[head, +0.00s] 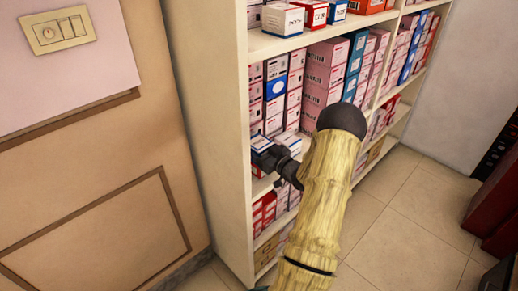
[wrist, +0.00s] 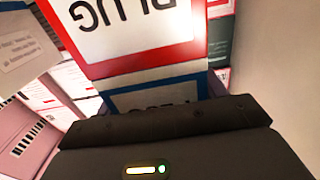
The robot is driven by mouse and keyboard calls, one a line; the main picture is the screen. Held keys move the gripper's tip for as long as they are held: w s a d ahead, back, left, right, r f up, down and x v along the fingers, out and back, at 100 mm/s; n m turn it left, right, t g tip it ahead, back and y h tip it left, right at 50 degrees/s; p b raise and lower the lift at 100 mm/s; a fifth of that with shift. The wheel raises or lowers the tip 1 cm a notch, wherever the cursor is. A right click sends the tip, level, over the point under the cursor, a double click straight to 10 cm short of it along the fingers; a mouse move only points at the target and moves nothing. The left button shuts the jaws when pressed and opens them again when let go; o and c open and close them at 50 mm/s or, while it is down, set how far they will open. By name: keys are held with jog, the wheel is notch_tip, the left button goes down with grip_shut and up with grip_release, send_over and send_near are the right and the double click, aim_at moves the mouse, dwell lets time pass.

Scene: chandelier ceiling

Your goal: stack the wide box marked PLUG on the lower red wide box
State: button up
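The PLUG box (wrist: 135,35) fills the upper middle of the wrist view. It has a white label in a red border, and its lettering is upside down. A blue-bordered white box face (wrist: 160,92) shows below it, right at the front of my gripper (wrist: 165,112). In the head view my gripper (head: 264,154) reaches into the shelf bay at the left, beside a white box with blue edges (head: 262,143). Its fingers are hidden, so I cannot tell whether they hold anything. Red boxes (head: 264,212) sit on the shelf below; which one is the lower red wide box is unclear.
The shelf unit (head: 222,110) has a tall side panel left of my gripper. Pink boxes (head: 322,75) and blue boxes (head: 356,60) are packed in the bay. More boxes stand on the shelf above. The tiled floor (head: 410,220) at right is open.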

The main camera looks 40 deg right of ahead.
jog(key=o, duration=0.4)
jog(key=shift+c, duration=0.2)
jog(key=shift+r, duration=0.1)
jog(key=shift+s+r, duration=0.1)
jog(key=s+b, duration=0.1)
jog(key=s, duration=1)
jog(key=shift+s+d, duration=0.4)
jog(key=shift+d, duration=0.05)
